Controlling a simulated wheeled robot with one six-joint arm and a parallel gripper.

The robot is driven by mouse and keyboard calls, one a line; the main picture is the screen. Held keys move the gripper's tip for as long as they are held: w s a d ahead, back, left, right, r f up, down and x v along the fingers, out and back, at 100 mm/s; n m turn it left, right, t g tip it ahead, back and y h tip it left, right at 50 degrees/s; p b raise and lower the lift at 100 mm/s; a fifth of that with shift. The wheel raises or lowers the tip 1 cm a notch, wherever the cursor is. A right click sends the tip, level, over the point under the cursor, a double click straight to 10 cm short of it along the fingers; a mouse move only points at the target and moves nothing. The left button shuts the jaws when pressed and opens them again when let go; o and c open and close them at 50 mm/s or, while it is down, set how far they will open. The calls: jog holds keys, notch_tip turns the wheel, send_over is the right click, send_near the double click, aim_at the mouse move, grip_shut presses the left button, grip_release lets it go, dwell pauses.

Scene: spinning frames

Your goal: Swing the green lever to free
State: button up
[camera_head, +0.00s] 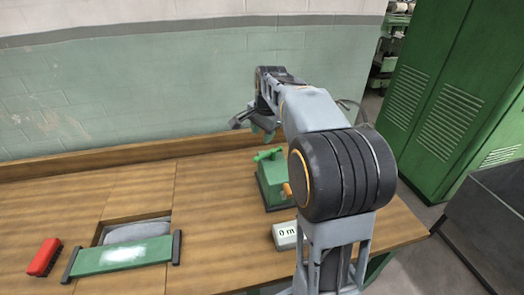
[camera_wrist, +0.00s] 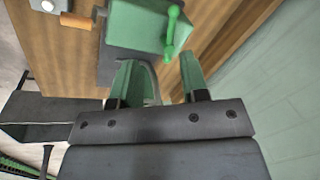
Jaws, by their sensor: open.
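The green lever (camera_head: 268,155) sits on top of a green box (camera_head: 272,190) on the wooden workbench. In the wrist view the lever (camera_wrist: 172,32) has a rounded knob and lies against the face of the green box (camera_wrist: 140,25). My gripper (camera_head: 252,128) is above and behind the box in the head view. In the wrist view my gripper (camera_wrist: 162,72) is open with green fingers, and nothing is between them. The lever lies just beyond the fingertips, apart from them as far as I can tell.
An orange handle (camera_head: 287,190) sticks out of the box's side. A small display (camera_head: 286,236) stands in front. A red brush-like block (camera_head: 44,257) and a green-barred frame (camera_head: 122,255) are on the left of the bench (camera_head: 215,200). Green cabinets (camera_head: 430,90) stand right.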

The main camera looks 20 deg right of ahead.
aim_at(262, 156)
jog(key=w+d+f+m+p, duration=0.1)
jog(key=w+f, duration=0.1)
jog(key=f, duration=0.2)
jog(key=w+d+f+m, duration=0.1)
jog(key=w+f, duration=0.1)
jog(key=f, duration=0.3)
jog(key=w+f+m+p, duration=0.1)
jog(key=w+f, duration=0.1)
jog(key=f, duration=0.3)
jog(key=shift+w+d+p, duration=0.15)
jog(key=shift+d+p, duration=0.2)
jog(key=shift+d, duration=0.05)
grip_shut()
